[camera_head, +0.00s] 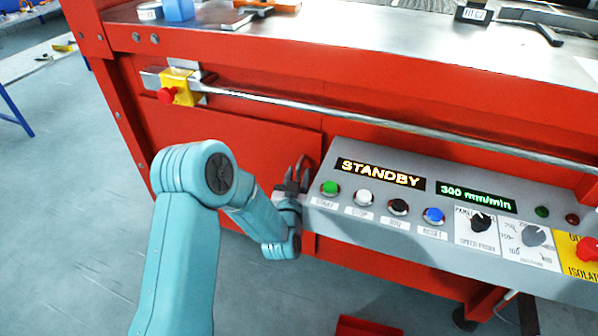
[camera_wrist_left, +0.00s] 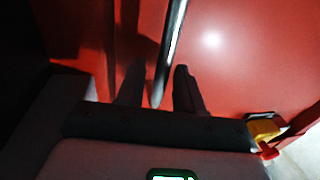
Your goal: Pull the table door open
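The table door (camera_head: 230,135) is a red panel in the front of the red table, below the long metal rail. It looks closed, flush with the frame. My left gripper (camera_head: 298,175) is at the door's right side, beside the grey control panel. In the left wrist view, a slim metal handle (camera_wrist_left: 170,55) runs down between the two dark fingers of my left gripper (camera_wrist_left: 160,90). The fingers stand apart, with a small gap on each side of the handle. The red door surface (camera_wrist_left: 225,65) fills the background there. My right gripper is in neither view.
The control panel (camera_head: 380,225), with buttons and a STANDBY display, juts out right of my left gripper. A metal rail (camera_head: 400,125) crosses above. A yellow box with a red button (camera_head: 180,85) sits at its left end. Grey floor (camera_head: 70,200) is clear at left.

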